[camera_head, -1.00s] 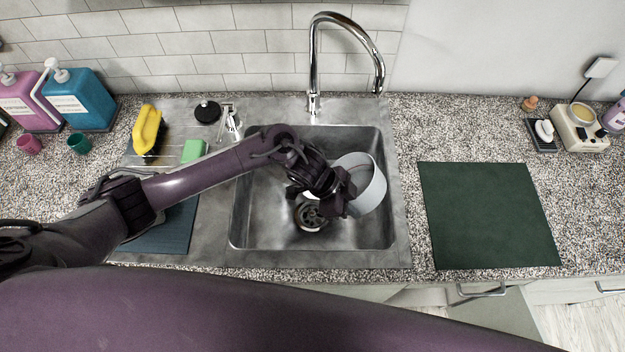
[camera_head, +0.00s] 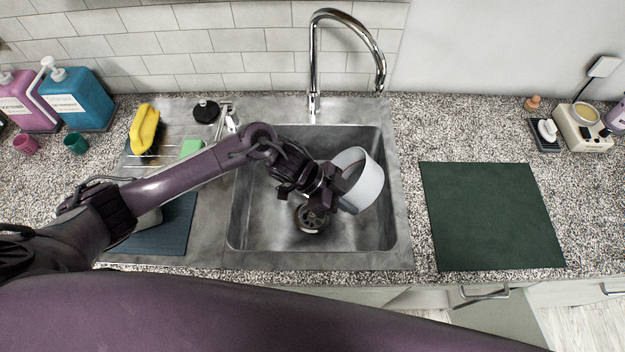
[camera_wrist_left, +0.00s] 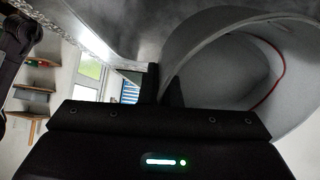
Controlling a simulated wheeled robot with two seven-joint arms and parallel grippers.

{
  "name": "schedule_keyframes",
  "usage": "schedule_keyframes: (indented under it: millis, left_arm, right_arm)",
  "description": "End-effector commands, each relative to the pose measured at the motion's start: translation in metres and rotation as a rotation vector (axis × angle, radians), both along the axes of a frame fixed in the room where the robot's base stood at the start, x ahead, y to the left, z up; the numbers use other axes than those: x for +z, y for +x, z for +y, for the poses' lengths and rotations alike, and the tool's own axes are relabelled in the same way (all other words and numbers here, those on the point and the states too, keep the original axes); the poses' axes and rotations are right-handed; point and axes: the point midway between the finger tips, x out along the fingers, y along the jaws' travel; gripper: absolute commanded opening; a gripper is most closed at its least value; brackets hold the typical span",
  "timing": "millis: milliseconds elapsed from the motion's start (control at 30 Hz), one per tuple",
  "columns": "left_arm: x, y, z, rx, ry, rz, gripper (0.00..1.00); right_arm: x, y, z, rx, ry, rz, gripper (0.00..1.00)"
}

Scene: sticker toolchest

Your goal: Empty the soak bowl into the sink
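The soak bowl (camera_head: 367,190), light grey-white, is over the right part of the steel sink (camera_head: 262,225), tipped well onto its side. My left gripper (camera_head: 338,190) is shut on its rim, left of the bowl in the head view. In the left wrist view, the gripper's fingers (camera_wrist_left: 164,85) pinch the rim of the bowl (camera_wrist_left: 215,75), and a thin red line shows inside the bowl. I cannot make out any water in it. The drain (camera_head: 310,218) shows below the gripper. My right gripper is out of view.
The chrome faucet (camera_head: 313,60) arches behind the sink, with no stream showing. A dark green mat (camera_head: 490,215) lies bare at the right. Soap bottles (camera_head: 78,100) stand back left.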

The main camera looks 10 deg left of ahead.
Motion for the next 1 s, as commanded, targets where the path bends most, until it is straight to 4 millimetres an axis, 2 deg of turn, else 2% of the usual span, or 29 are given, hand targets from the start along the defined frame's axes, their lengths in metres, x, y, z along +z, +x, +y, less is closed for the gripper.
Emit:
schedule_keyframes:
  millis: [500,1000]
  left_arm:
    - [0.011,0.001,0.006,0.000,-0.134,0.007,0.00]
    - [0.014,0.004,0.011,0.000,-0.162,0.011,0.00]
  right_arm:
    - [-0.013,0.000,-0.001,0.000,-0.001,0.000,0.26]
    - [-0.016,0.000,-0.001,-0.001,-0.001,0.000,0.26]
